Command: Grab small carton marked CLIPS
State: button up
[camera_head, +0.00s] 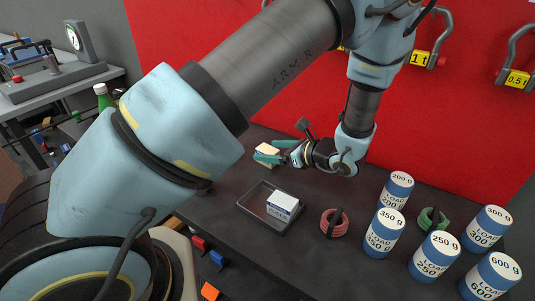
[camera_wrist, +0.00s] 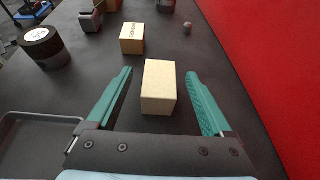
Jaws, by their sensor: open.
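My gripper (camera_wrist: 160,98) is open. Its two green fingers stand on either side of a plain cream box (camera_wrist: 158,88), with a gap at each side. No lettering shows on the faces of this box that I see. In the head view, my gripper (camera_head: 274,150) is at the far side of the table, with the cream box (camera_head: 267,149) partly hidden at its fingers. A second small carton (camera_wrist: 132,39) stands beyond it in the wrist view, with dark lettering on its top too small to read. I cannot tell which carton is marked CLIPS.
A dark tray (camera_head: 255,203) holds a white carton (camera_head: 284,203) with unclear lettering. A red coil (camera_head: 334,223), a green coil (camera_head: 432,220) and several LOAD cans (camera_head: 383,234) stand to the right. A red wall (camera_wrist: 252,60) rises close to the right in the wrist view.

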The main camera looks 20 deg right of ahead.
aim_at(260, 150)
jog(key=shift+p+x, duration=0.8)
jog(key=shift+x, duration=1.55)
jog(key=shift+f, duration=0.1)
grip_shut()
